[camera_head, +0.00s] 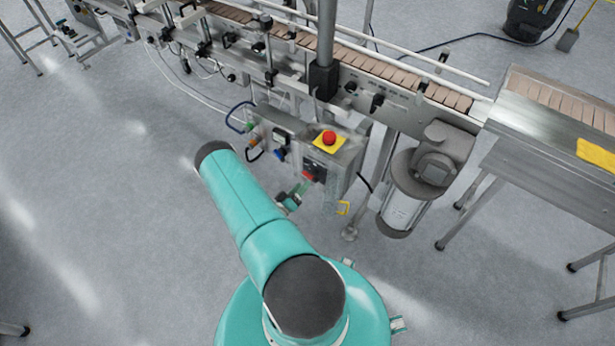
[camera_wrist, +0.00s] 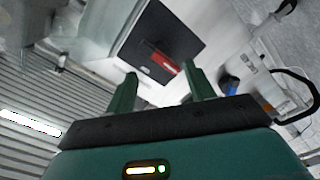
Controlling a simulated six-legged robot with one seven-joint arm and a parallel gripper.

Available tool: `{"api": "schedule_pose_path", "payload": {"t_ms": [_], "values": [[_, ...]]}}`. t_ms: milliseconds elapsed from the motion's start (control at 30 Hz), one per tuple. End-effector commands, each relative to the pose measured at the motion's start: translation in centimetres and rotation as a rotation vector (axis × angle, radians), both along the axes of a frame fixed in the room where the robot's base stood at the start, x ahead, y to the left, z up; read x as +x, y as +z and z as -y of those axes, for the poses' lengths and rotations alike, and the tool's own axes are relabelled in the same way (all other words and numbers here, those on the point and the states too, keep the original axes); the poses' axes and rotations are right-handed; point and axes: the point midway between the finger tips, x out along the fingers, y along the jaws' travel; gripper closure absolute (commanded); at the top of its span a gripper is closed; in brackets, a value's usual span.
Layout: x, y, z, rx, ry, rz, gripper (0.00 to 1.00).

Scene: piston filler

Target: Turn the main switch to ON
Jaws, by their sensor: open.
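The main switch is a red handle (camera_wrist: 162,60) on a dark plate (camera_wrist: 176,36) on the light control box, in the wrist view. In the head view the red switch (camera_head: 311,174) shows small on the front of the control box (camera_head: 335,160), below a red emergency button on a yellow plate. My gripper (camera_wrist: 158,82) is open, with its two green fingers apart and pointing toward the switch. The red handle appears between and just beyond the fingertips; I cannot tell whether they touch it. In the head view my gripper (camera_head: 300,190) is small, close in front of the box.
The emergency button (camera_head: 329,138) sits on top of the box. A blue knob (camera_head: 280,154) and looped hoses lie left of the switch. The conveyor (camera_head: 400,85) runs behind, with a grey motor (camera_head: 418,180) at right.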

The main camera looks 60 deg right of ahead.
Motion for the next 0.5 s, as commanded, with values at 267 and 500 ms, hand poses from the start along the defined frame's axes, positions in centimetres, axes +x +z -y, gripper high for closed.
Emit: {"api": "schedule_pose_path", "payload": {"t_ms": [267, 500], "values": [[-0.5, 0.0, 4.8, -0.001, 0.002, 0.001, 0.46], [-0.4, 0.0, 6.0, 0.0, 0.004, 0.0, 0.46]]}}
